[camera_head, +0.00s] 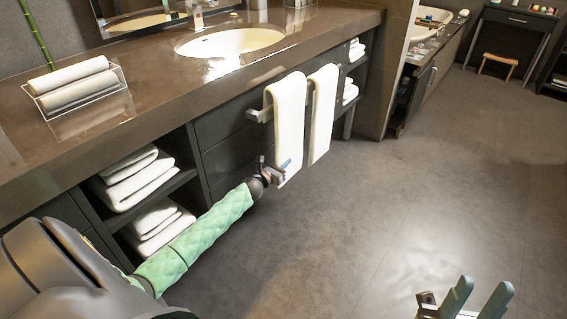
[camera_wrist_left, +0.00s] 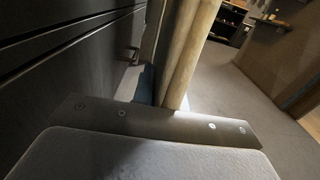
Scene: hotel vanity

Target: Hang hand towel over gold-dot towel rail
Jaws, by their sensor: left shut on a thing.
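Two white towels hang side by side over a grey metal towel rail (camera_head: 258,115) on the front of the vanity. The left towel (camera_head: 288,115) hangs lower at its front; the right towel (camera_head: 323,110) is beside it with a small gap. My left gripper (camera_head: 283,168) is shut on the lower part of the left towel. In the left wrist view the towel (camera_wrist_left: 187,50) rises from between the fingers, which are mostly hidden. No gold dot can be made out on the rail. My right gripper (camera_head: 480,292) is open and empty over the floor at the lower right.
The brown counter (camera_head: 150,75) holds a sink (camera_head: 230,41) and a clear tray of rolled towels (camera_head: 75,88). Folded towels (camera_head: 140,180) lie on the open shelves below. Dark drawers (camera_wrist_left: 65,60) stand close beside the left gripper. The floor (camera_head: 420,200) to the right is clear.

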